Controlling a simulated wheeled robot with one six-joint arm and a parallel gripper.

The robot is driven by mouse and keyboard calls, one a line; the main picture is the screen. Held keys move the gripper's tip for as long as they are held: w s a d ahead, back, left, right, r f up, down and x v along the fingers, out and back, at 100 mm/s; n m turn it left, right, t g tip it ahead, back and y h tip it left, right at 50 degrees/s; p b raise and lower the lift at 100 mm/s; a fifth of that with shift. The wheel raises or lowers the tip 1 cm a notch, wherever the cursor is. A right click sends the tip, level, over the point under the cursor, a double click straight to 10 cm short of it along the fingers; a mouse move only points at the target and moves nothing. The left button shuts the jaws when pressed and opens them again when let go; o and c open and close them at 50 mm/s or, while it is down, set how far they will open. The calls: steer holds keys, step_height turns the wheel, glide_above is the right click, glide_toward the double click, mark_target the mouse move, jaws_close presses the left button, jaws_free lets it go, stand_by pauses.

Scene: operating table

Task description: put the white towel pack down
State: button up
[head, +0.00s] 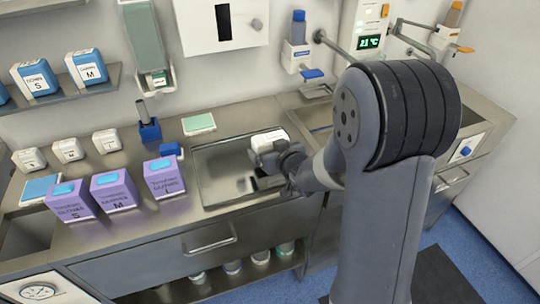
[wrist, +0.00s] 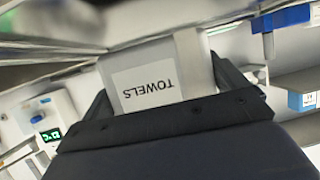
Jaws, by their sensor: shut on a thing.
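The white towel pack (wrist: 192,62) fills the space between the two fingers of my gripper (wrist: 165,95) in the wrist view, and its "TOWELS" label appears upside down there. My gripper is shut on it. In the head view the pack (head: 268,138) shows as a white block at my gripper (head: 268,163), over the right part of the steel tray (head: 215,170). The arm hides part of it. I cannot tell whether the pack touches the tray.
Purple glove boxes (head: 115,191) stand left of the tray on the steel counter (head: 140,222). A sink (head: 322,122) is to the right. The left of the tray is bare.

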steer(key=shift+f, duration=1.15)
steer(key=o, duration=0.7)
steer(key=v, duration=1.2)
